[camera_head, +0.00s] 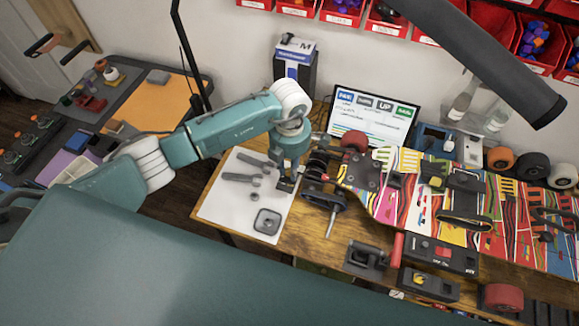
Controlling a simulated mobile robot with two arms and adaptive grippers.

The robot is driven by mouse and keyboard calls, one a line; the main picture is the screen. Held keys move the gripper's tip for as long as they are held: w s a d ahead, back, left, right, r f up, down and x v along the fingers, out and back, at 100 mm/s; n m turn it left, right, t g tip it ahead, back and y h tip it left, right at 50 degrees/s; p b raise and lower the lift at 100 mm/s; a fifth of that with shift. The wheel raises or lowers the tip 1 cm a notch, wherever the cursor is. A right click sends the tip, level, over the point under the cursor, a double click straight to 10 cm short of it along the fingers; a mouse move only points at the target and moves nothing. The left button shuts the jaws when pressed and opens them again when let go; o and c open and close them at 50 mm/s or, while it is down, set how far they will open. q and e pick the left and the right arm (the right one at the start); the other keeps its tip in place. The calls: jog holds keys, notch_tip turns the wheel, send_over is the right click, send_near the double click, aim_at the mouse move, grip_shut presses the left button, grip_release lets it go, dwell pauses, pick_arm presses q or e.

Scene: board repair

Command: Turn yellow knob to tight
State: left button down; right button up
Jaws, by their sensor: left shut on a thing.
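A small yellow part (436,182) sits on a dark fixture on top of the patterned skateboard deck (470,205). Another small yellow knob-like part (419,279) is on a black box at the front of the bench. I cannot tell which is the task's knob, or how tight either is. My left gripper (286,187) points down at the right edge of the white mat, beside the board's dark truck, well left of both yellow parts. It is shut on a small dark thing, mostly hidden by the fingers. My right gripper is not in view.
The white mat (222,205) holds several grey tools. A black box with a red button (442,250) and a dark vise-like fixture (367,258) stand along the bench front. Loose wheels (535,165) lie at right. A dark tube (490,60) crosses the top right.

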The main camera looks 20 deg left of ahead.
aim_at(289, 171)
pick_arm(q)
jog(key=shift+f+n+b, duration=0.1)
jog(key=shift+n+b, duration=0.4)
jog(key=shift+n, duration=0.5)
jog(key=shift+n+b, duration=0.3)
jog(key=shift+n, duration=1.1)
jog(key=c, duration=1.5)
grip_release()
jog(key=shift+c, duration=0.2)
jog(key=shift+r, duration=0.35)
notch_tip(289, 171, up, 12)
jog(key=shift+f, duration=0.2)
jog(key=shift+s, duration=0.1)
